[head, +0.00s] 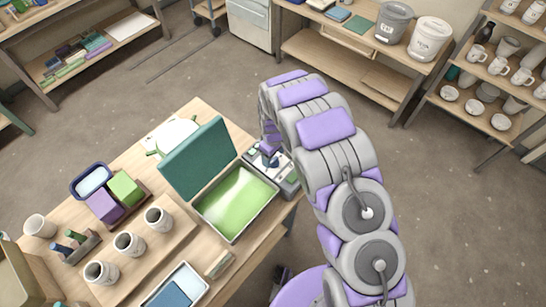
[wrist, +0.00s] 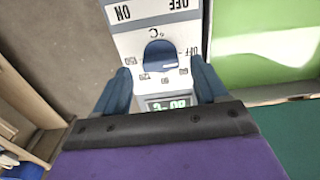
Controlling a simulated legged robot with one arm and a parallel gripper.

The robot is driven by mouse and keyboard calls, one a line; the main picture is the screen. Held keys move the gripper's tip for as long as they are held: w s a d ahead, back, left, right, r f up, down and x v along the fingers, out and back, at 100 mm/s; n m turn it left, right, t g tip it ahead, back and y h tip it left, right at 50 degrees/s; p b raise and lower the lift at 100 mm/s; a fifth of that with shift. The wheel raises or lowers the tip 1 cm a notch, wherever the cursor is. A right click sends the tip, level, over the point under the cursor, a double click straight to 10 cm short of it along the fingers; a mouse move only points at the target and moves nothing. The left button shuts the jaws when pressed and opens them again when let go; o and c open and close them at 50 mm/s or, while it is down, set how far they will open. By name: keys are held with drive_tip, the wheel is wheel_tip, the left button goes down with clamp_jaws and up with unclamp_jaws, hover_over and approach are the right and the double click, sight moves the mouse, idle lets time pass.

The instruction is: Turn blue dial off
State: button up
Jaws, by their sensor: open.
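The blue dial (wrist: 160,54) sits on a white control panel (wrist: 128,42), between my two dark blue fingers in the wrist view. "°C" and "OFF" are printed near it, upside down in this view. My gripper (wrist: 160,67) is open, with one finger on each side of the dial; I cannot tell whether either touches it. A small display (wrist: 167,104) with green digits is partly hidden by my gripper. In the head view my gripper (head: 268,150) is over the control unit (head: 291,178) at the table's right edge, and the dial is hard to make out there.
A tray of green glaze (head: 235,200) with a raised dark green lid (head: 198,158) stands beside the unit. Cups (head: 130,243), a purple block (head: 104,206) and a green block (head: 125,187) share the table (head: 195,272). Shelves (head: 345,75) stand behind; the floor between is clear.

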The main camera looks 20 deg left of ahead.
sight(273, 159)
wheel_tip(273, 159, up, 15)
drive_tip(key=shift+r, duration=0.2)
idle(0.5)
